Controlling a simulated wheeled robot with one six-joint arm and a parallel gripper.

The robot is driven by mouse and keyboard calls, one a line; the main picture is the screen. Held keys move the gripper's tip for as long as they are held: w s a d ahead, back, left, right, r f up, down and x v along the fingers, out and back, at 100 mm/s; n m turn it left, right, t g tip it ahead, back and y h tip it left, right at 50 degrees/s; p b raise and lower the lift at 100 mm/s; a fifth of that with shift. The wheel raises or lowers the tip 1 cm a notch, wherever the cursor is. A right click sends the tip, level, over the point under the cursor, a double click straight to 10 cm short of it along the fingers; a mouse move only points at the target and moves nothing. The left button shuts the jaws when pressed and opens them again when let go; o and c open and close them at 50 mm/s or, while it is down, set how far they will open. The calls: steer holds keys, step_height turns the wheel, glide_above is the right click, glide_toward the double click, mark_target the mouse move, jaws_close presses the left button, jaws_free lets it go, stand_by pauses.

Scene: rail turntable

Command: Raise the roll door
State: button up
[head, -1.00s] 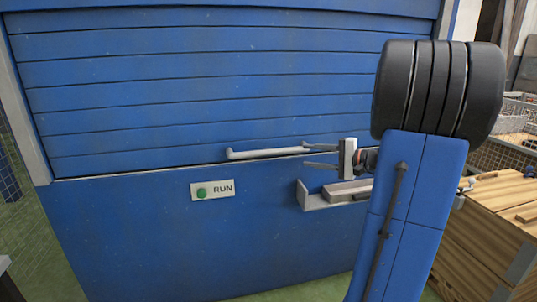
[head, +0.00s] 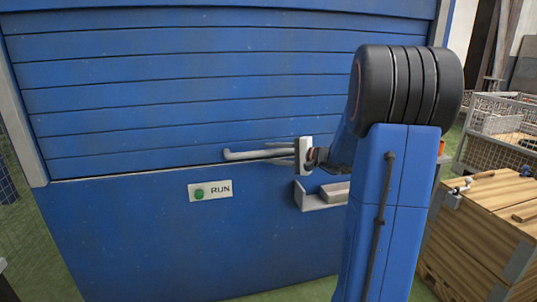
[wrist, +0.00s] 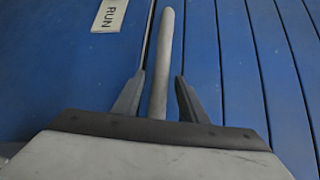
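The blue slatted roll door (head: 200,85) is down, its bottom edge meeting the blue panel below. A grey bar handle (head: 240,155) runs level along the door's bottom edge. My gripper (head: 270,155) is at the right part of the handle, pointing left along it. In the wrist view, the handle (wrist: 165,50) runs between the two spread fingers of my gripper (wrist: 157,98), with a gap visible on each side. The gripper is open around the bar, and no grip on it shows.
A RUN plate with a green button (head: 199,193) is on the blue panel (head: 120,240) below the door. A grey ledge (head: 318,200) juts out below my gripper. A wooden crate (head: 460,240) and wire baskets (head: 500,130) stand at right.

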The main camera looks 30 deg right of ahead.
mark_target(269, 24)
steer(key=shift+x, duration=1.1)
steer(key=shift+c, duration=0.6)
jaws_close()
step_height(269, 24, up, 44)
steer(key=shift+r, duration=0.15)
steer(key=shift+o, duration=0.6)
jaws_free()
steer(key=shift+d, duration=0.1)
steer(key=v, duration=1.7)
steer(key=shift+s, duration=0.25)
